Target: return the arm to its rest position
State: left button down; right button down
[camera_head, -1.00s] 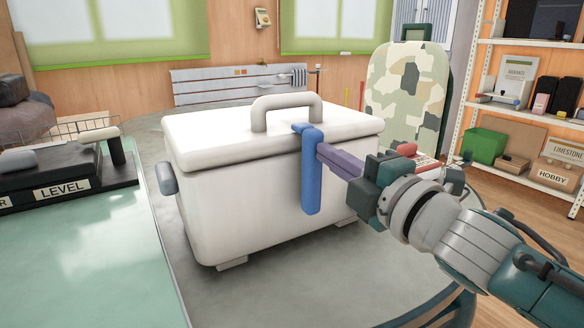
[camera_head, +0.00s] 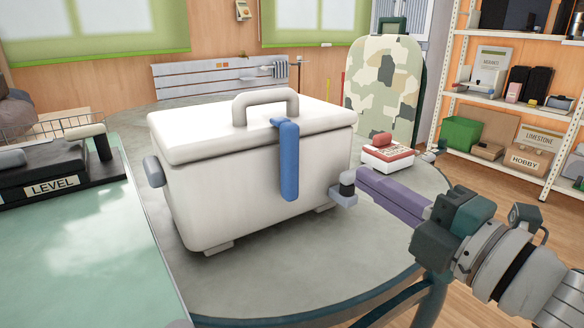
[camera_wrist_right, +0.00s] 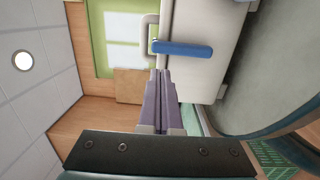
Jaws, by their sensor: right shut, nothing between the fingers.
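My right gripper (camera_head: 362,178) is shut and empty, to the right of a white lidded crate (camera_head: 235,195) and apart from its blue latch (camera_head: 289,160). The crate stands on a round grey table with its lid down and a grey handle (camera_head: 265,98) on top. The latch hangs down over the front face. In the right wrist view the shut purple fingers (camera_wrist_right: 160,95) point toward the crate, with the blue latch (camera_wrist_right: 182,49) beyond the tips. My left gripper is not in view.
A red-and-white box (camera_head: 388,157) sits on the round table (camera_head: 300,265) behind the right gripper. A camouflage-patterned chair back or case (camera_head: 384,90) stands behind. A green-topped table (camera_head: 80,240) with a black device is at left. Shelves (camera_head: 520,90) stand at right.

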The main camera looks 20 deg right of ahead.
notch_tip(320, 180, up, 5)
jog(key=s+d+m+g+h+p, duration=0.25)
jog(key=m+h+p, duration=0.25)
jog(key=m+p, duration=0.25)
jog(key=s+a+r+m+g+p, duration=0.1)
jog(key=s+r+m+g+p, duration=0.3)
jog(key=s, duration=0.3)
jog(key=s+a+r+m+g+p, duration=0.2)
jog(key=s+m+g+p, duration=0.2)
jog(key=s+p, duration=0.35)
jog(key=s+a+r+m+g+p, duration=0.1)
jog(key=s+r+m+g+p, duration=0.3)
jog(key=s, duration=0.3)
notch_tip(320, 180, up, 34)
jog(key=p, duration=3.5)
jog(key=shift+d+f, duration=0.2)
